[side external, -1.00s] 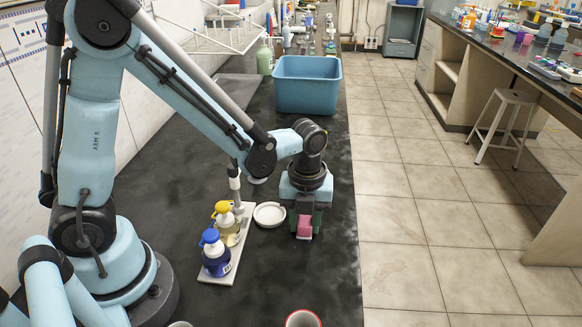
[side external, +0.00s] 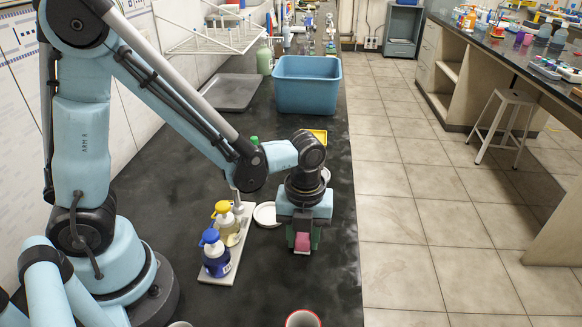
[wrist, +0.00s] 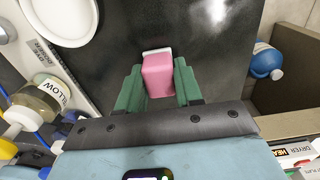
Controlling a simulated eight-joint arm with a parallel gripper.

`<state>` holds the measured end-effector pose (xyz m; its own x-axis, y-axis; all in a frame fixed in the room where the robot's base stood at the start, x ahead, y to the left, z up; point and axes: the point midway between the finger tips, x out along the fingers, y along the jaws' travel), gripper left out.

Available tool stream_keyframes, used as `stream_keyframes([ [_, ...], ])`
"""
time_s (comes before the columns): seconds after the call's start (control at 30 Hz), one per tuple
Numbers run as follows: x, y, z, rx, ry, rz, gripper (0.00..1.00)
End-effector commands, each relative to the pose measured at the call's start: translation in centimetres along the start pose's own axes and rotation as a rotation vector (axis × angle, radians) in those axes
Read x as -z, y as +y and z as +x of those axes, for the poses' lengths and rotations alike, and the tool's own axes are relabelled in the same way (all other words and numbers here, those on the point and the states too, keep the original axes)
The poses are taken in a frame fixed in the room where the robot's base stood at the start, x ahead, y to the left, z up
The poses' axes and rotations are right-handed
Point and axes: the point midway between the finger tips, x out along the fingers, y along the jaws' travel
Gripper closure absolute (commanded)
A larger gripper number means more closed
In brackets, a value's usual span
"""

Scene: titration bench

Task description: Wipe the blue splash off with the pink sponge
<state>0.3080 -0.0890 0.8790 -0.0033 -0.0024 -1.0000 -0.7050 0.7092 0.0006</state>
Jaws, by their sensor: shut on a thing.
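The pink sponge (side external: 303,240) is held between the green fingers of my gripper (side external: 302,237), low over the dark bench top near its right edge. In the wrist view, my gripper (wrist: 159,84) has its fingers on both sides of the sponge (wrist: 158,76), which has a pale strip at its far end. I cannot tell whether the sponge touches the bench. I cannot make out the blue splash in either current view; my arm and gripper hide part of the bench.
A yellow-topped bottle (side external: 226,223) and a blue bottle (side external: 215,253) stand on a white rack left of my gripper, beside a white dish (side external: 266,215). A blue tub (side external: 307,85) and grey tray (side external: 230,92) stand behind. A red-rimmed cup (side external: 303,319) is at the front.

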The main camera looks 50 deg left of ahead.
Motion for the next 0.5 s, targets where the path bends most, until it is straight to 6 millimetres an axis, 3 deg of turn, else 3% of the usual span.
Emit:
stream_keyframes([
  [0.5, -0.2, 0.0, -4.7, 0.001, -0.005, -0.002, 1.0],
])
